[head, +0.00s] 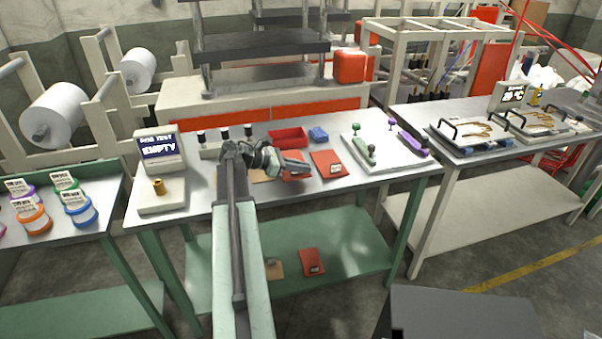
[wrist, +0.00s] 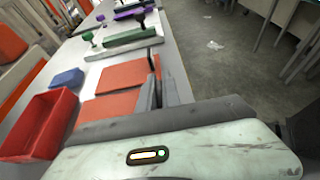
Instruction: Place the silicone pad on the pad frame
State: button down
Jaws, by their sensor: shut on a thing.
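My gripper (head: 304,167) is low over the middle bench, its fingers (wrist: 158,88) closed at the edge of a flat orange-red pad (wrist: 104,108), which looks like the silicone pad. The pad is partly hidden by my gripper in the head view; how far it is off the bench cannot be told. A second red pad (head: 328,164) with a small label lies flat just to the right; it also shows in the wrist view (wrist: 122,76). No part is clearly marked as the pad frame; a white board (head: 385,157) with green and purple knobbed bars lies further right.
A red open bin (head: 288,137) and a blue block (head: 318,135) stand behind my gripper. A display reading "EMPTY" (head: 161,147) is at the left. A tan sheet (head: 262,176) lies partly under my arm.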

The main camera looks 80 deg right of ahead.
aim_at(302, 174)
jog(key=f+b, duration=0.4)
jog(key=shift+s+d, duration=0.15)
jog(key=shift+d, duration=0.2)
jog(key=shift+w+r, duration=0.25)
jog(key=shift+w, duration=0.05)
jog(key=shift+f, duration=0.15)
jog(key=c, duration=1.5)
grip_release()
jog(key=shift+c, duration=0.2)
